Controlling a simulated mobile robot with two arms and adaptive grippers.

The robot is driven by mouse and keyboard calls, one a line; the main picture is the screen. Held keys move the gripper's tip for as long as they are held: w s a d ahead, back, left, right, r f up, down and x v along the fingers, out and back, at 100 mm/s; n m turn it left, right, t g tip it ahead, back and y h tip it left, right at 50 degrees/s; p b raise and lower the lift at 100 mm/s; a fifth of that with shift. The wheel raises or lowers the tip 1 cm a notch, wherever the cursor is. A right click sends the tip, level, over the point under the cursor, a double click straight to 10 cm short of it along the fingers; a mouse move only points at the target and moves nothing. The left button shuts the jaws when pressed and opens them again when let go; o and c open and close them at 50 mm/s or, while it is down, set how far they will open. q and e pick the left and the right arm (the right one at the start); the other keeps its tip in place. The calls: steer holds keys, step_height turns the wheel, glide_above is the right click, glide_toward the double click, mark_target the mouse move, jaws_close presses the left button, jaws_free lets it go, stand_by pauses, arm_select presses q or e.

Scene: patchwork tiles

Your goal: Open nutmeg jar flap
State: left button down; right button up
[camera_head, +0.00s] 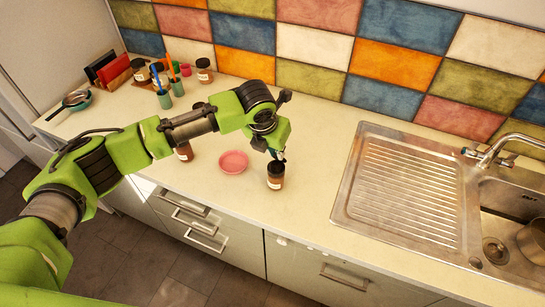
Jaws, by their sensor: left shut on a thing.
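A small dark-lidded jar (275,177) with a pale label and brown contents stands upright near the front of the counter, left of the sink. Its label is too small to read, so I take it as the nutmeg jar. My left gripper (279,156) points down at the top of this jar, with its fingertips shut on the jar's flap. The flap is mostly hidden by the fingers, and I cannot tell how far it is raised. My right gripper is not in view.
A pink bowl (233,162) sits just left of the jar. Another jar (184,152) stands partly behind my arm. Several jars and utensil cups (165,99) are at the back left. A steel sink with drainboard (405,190) is at the right.

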arm_select(q)
steer(key=shift+w+d+g+y+b, duration=0.3)
steer(key=shift+w+g+y+b, duration=0.25)
steer(key=shift+g, duration=0.55)
steer(key=shift+w+d+g+y+b, duration=0.2)
steer(key=shift+w+g+b, duration=0.15)
steer(key=shift+g+b, duration=0.25)
steer(key=shift+w+d+g+y+b, duration=0.15)
steer(key=shift+w+g+b, duration=0.25)
steer(key=shift+b, duration=0.3)
steer(key=c, duration=2)
jaws_free()
steer(key=shift+c, duration=0.2)
steer(key=shift+w, duration=0.2)
steer(key=shift+r, duration=0.15)
step_height(320, 180, up, 12)
steer(key=shift+w+d, duration=0.15)
steer(key=shift+w, duration=0.25)
